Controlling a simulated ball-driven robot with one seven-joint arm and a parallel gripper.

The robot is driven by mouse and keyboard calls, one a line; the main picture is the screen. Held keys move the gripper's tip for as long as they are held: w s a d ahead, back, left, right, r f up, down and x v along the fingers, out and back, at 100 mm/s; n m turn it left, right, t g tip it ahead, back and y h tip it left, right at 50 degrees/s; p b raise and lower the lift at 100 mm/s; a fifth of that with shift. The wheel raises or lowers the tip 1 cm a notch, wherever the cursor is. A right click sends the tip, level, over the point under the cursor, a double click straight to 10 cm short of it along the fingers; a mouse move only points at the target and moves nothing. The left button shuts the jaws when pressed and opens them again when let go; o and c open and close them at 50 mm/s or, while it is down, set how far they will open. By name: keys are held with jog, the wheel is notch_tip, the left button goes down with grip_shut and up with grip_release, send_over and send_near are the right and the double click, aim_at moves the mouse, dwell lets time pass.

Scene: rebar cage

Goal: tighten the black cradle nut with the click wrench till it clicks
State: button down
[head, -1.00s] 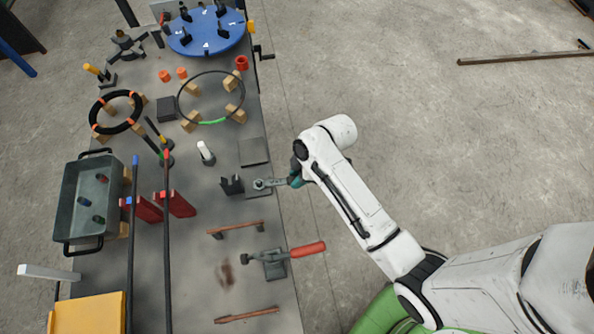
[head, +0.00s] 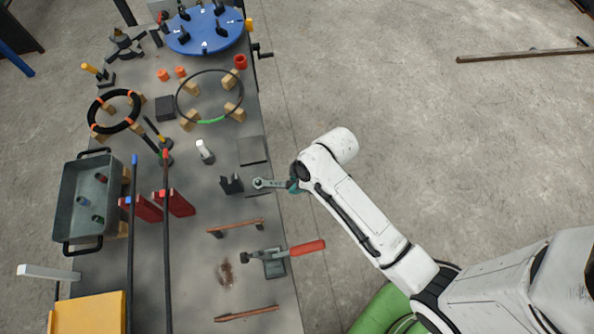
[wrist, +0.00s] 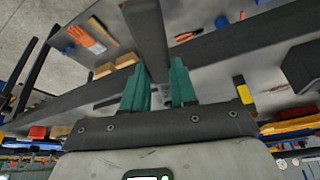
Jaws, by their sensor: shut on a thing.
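The click wrench (head: 269,184) is a grey metal tool lying level near the right edge of the bench in the head view. Its ring head is at the left, beside the black cradle (head: 231,185), an upright forked bracket. My gripper (head: 293,186) is shut on the wrench's right end; its teal fingers also show in the wrist view (wrist: 162,90). The nut cannot be made out; the ring head covers that spot.
A flat dark plate (head: 253,151) lies just above the wrench. A red-handled clamp (head: 275,263) and a rust-brown bar (head: 236,228) lie below. Two long rods (head: 131,240) stand out left of the cradle.

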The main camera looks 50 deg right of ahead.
jog(key=shift+w+d, duration=0.1)
jog(key=shift+w, duration=0.1)
jog(key=shift+r+n, duration=0.2)
jog(key=shift+n, duration=0.1)
jog(key=shift+r, duration=2.45)
